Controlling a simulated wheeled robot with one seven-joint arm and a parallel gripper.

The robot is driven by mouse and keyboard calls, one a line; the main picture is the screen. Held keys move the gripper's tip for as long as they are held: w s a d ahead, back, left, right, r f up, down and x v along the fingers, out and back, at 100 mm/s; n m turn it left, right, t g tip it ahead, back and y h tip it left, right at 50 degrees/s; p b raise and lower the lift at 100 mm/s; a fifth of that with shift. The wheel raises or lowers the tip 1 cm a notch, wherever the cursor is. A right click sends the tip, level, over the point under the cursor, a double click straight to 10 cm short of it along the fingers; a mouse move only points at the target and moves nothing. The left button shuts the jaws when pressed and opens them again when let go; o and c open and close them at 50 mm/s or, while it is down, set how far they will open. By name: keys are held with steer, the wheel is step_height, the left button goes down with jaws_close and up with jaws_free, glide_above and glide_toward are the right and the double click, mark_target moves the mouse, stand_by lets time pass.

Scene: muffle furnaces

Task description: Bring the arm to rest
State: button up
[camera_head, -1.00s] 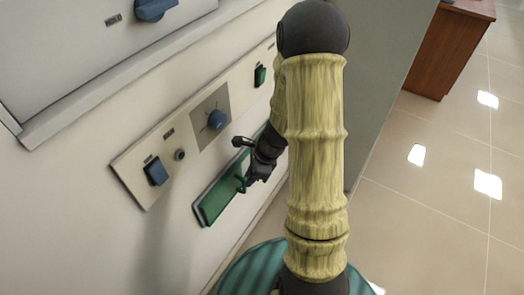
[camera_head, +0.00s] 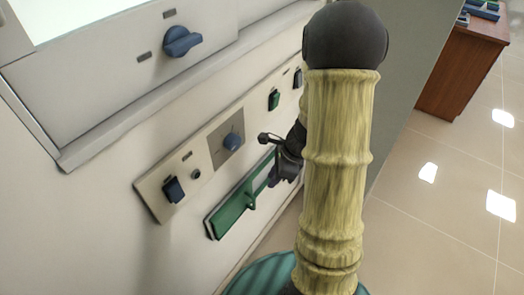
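My arm (camera_head: 338,150), with a yellow wood-grained sleeve and a dark joint at the top, stands upright right of the middle. The dark wrist and part of my gripper (camera_head: 274,172) show to its left, close in front of the green panel (camera_head: 232,213) with a handle on the furnace's lower front. The arm hides part of the gripper. I cannot tell whether the fingers are open or shut, or whether they touch the panel.
A brown cabinet (camera_head: 455,75) stands at the upper right. Tiled floor (camera_head: 440,230) at the right is clear.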

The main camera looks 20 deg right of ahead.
steer(key=s+a+r+n+h, duration=0.2)
steer(key=s+a+r+n, duration=0.15)
steer(key=n, duration=0.75)
steer(key=s+a+r+n+h, duration=0.25)
steer(key=a+r+n, duration=0.2)
steer(key=n, duration=0.75)
step_height(320, 180, up, 20)
steer(key=p, duration=1.9)
steer(key=shift+s+d+t, duration=0.15)
steer(key=shift+t, duration=0.25)
steer(key=shift+f, duration=0.2)
